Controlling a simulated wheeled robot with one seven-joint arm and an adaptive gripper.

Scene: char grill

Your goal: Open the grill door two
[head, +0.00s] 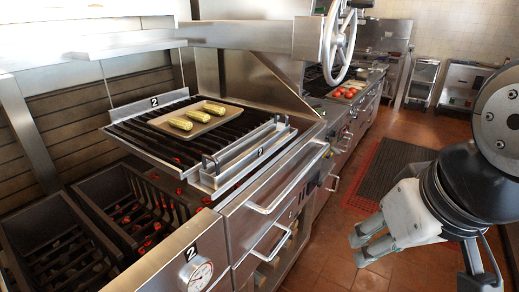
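A steel front panel (176,271) with a label "2" and a round dial gauge (200,277) is at the lower left. It fronts the charcoal bins and looks shut, though its lower part is cut off by the picture's edge. No handle shows on its visible part. The grill grate (225,128) above also carries "2" labels on its steel end plates. My gripper (360,248) is at the right, pointing left, over the floor. Its two fingers are apart with nothing between them. It is clear of the grill, to the right of the panel.
Two steel bar handles (290,184) (273,244) stick out from the counter front between the panel and my gripper. A tray (196,127) with several corn cobs rests on the grate. A handwheel (338,42) stands behind. Open tiled floor (325,262) lies before the counter.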

